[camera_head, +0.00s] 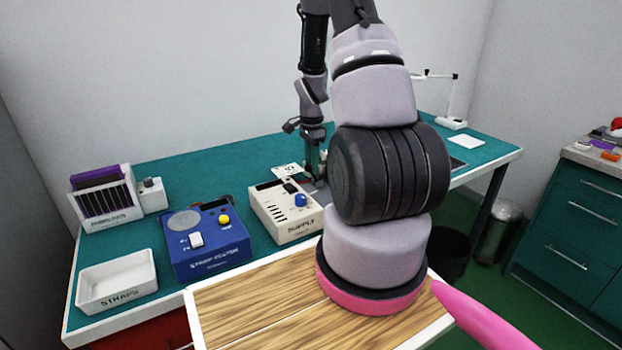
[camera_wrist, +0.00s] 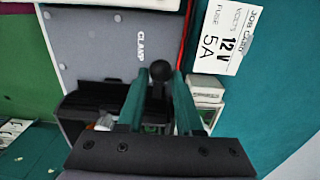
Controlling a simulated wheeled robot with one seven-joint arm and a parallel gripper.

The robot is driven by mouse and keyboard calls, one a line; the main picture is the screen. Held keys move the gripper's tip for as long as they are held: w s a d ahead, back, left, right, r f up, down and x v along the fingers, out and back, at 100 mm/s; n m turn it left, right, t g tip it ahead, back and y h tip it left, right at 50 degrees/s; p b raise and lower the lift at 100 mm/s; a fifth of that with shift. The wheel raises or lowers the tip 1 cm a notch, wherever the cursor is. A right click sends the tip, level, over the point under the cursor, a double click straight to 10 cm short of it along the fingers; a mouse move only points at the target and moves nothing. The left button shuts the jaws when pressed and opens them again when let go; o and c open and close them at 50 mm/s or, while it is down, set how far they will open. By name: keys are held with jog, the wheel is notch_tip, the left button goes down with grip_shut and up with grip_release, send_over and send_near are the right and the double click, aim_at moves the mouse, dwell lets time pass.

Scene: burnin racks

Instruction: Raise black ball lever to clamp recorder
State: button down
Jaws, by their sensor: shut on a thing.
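The black ball lever (camera_wrist: 160,70) shows in the wrist view as a round black knob between the tips of my gripper (camera_wrist: 159,84). My two green fingers are shut on it. A grey plate (camera_wrist: 95,45) marked CLAMP lies just behind the ball. A black box-like part (camera_wrist: 92,100) is left of my fingers; I cannot tell whether it is the recorder. In the head view my gripper (camera_head: 313,168) reaches down to the bench behind the supply unit, and the lever is hidden there.
The white supply unit (camera_head: 285,212) and blue strap tester (camera_head: 207,243) stand on the green bench (camera_head: 230,160). A white straps tray (camera_head: 117,283) and a slotted rack (camera_head: 103,200) are at the left. A job card (camera_wrist: 227,38) reading 12 V, 5A lies beside the clamp plate.

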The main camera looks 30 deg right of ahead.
aim_at(319, 179)
jog(key=shift+d+r, duration=0.15)
jog(key=shift+d, duration=0.4)
jog(key=shift+w+d, duration=0.1)
jog(key=shift+d, duration=0.8)
jog(key=c, duration=0.8)
grip_release()
jog(key=shift+o, duration=0.2)
jog(key=shift+r, duration=0.1)
notch_tip(319, 179, up, 9)
